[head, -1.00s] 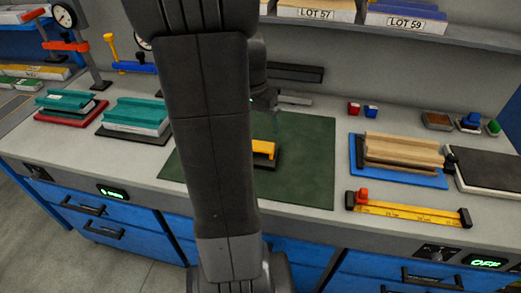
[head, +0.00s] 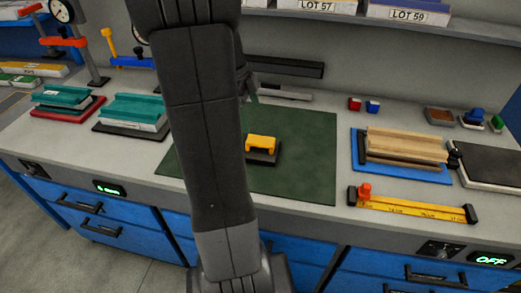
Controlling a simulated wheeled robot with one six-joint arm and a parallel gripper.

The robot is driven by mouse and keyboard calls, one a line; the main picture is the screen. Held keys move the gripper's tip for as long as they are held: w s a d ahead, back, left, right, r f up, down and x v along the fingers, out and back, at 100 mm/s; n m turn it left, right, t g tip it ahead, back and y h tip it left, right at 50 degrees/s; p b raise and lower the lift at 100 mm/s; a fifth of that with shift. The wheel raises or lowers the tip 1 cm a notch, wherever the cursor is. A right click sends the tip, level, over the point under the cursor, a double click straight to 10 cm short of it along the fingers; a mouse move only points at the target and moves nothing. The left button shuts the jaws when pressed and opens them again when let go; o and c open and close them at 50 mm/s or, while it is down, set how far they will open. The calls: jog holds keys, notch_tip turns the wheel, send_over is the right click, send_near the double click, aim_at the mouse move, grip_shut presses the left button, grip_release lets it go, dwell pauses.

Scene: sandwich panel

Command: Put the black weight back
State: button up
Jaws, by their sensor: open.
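The black weight (head: 264,158) with a yellow handle (head: 261,143) sits upright on the green mat (head: 305,165) in the middle of the bench. My gripper (head: 248,88) shows only in part behind my arm, above the back edge of the mat. It is open and apart from the weight, with nothing seen in it.
Teal pieces on boards (head: 131,112) stand to the left. A blue board (head: 398,173) with wooden strips and a yellow ruler bar (head: 412,207) lie to the right. A black slab (head: 490,165) is at far right. A shelf with lot boxes (head: 408,12) runs above.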

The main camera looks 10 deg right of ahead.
aim_at(260, 140)
jog(key=p+x, duration=0.1)
jog(key=x, duration=1.2)
jog(key=shift+s+f, duration=0.1)
jog(key=shift+f, duration=0.1)
jog(key=c, duration=1.8)
jog(key=shift+o, duration=0.2)
